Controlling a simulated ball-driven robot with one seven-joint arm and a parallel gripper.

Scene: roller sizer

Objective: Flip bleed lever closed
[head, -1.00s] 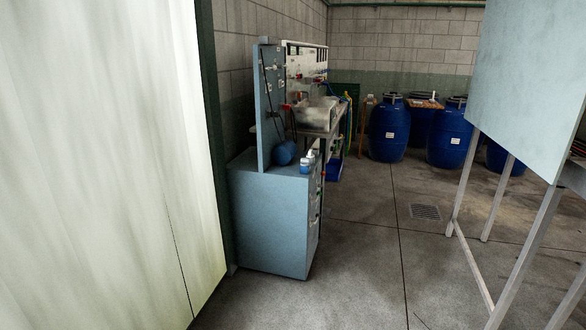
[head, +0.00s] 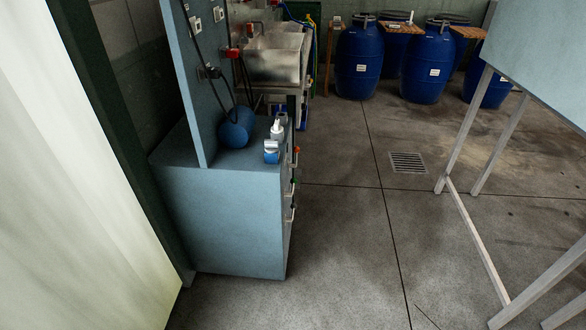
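In the head view, a light blue cabinet (head: 220,220) stands left of centre, with an upright blue panel (head: 190,75) on top. The panel carries small white labelled fittings, dark hoses and a red part (head: 232,53). I cannot tell which part, if any, is the bleed lever. My gripper is not in view.
A pale wall or door (head: 70,200) fills the left edge. Blue barrels (head: 358,60) stand at the back. A grey metal-legged structure (head: 540,40) stands on the right. A floor drain (head: 408,162) lies between. The concrete floor in the middle is clear.

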